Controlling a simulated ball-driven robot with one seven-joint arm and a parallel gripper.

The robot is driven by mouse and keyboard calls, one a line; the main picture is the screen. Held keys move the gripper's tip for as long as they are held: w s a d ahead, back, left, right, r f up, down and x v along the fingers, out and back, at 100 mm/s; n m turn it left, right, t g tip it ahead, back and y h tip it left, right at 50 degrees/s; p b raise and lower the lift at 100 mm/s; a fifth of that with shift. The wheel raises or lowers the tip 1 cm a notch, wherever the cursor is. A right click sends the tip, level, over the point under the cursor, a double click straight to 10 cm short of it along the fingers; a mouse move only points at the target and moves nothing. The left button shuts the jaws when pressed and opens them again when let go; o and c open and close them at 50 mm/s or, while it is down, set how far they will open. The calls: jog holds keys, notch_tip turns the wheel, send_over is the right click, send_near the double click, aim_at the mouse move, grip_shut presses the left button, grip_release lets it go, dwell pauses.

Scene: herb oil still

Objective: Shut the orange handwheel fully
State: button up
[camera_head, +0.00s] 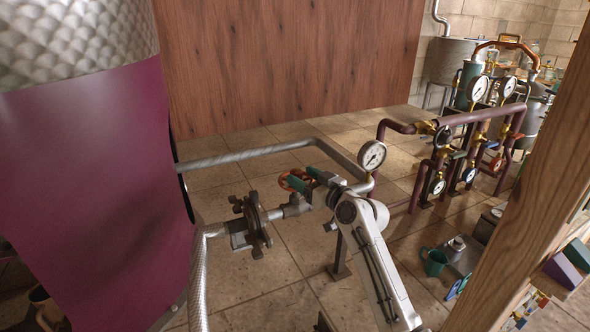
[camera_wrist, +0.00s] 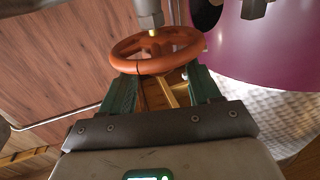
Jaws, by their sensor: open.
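The orange handwheel (camera_wrist: 128,66) fills the upper middle of the wrist view, with its spokes and hub partly visible and a metal stem above it. In the head view the handwheel (camera_head: 284,181) is small and partly covered by my gripper. My gripper (camera_wrist: 162,86) is open, with a green finger on each side of the wheel's near part. The fingertips reach close to the rim; I cannot tell whether they touch it. In the head view my gripper (camera_head: 306,181) comes to the wheel from the right.
A grey pipe (camera_head: 245,155) runs behind the wheel to a pressure gauge (camera_head: 372,156). A dark flange-like fitting (camera_head: 257,225) sits on the pipe at the front left. A large purple vessel (camera_head: 95,190) stands left. A wooden post (camera_head: 530,170) crosses the right side.

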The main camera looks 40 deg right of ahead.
aim_at(300, 175)
jog(key=shift+w, duration=1.8)
jog(key=shift+p, duration=0.35)
jog(key=c, duration=1)
